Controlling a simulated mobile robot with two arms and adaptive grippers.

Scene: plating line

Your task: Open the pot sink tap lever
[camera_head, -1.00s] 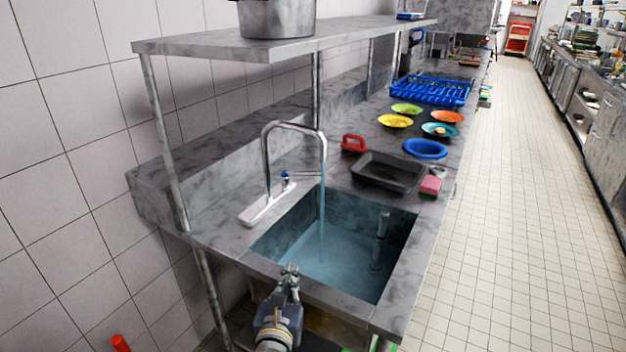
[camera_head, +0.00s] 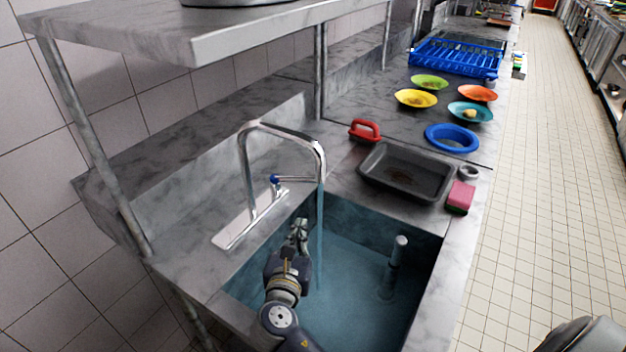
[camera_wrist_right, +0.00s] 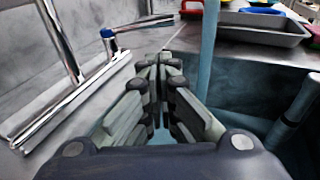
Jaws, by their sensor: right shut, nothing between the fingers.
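The pot sink tap (camera_head: 250,170) is a tall chrome spout on a pale base plate, left of the sink basin (camera_head: 335,215). Its tap lever (camera_head: 300,180) is a thin chrome bar with a blue cap, pointing right below the spout. A blue stream of water (camera_head: 320,230) falls from the spout into the basin. My right gripper (camera_head: 302,224) is shut and empty, over the basin just left of the stream and below the lever. In the right wrist view, its fingertips (camera_wrist_right: 162,62) point forward, apart from the lever (camera_wrist_right: 112,46), which is ahead and left. My left gripper is not in view.
A standing pipe (camera_head: 394,265) rises in the basin. Behind the basin are a dark tray (camera_head: 408,190), a pink sponge (camera_head: 460,196) and a red-handled item (camera_head: 365,130). Coloured plates and a blue rack (camera_head: 455,60) stand farther back. A shelf (camera_head: 160,60) overhangs the left side.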

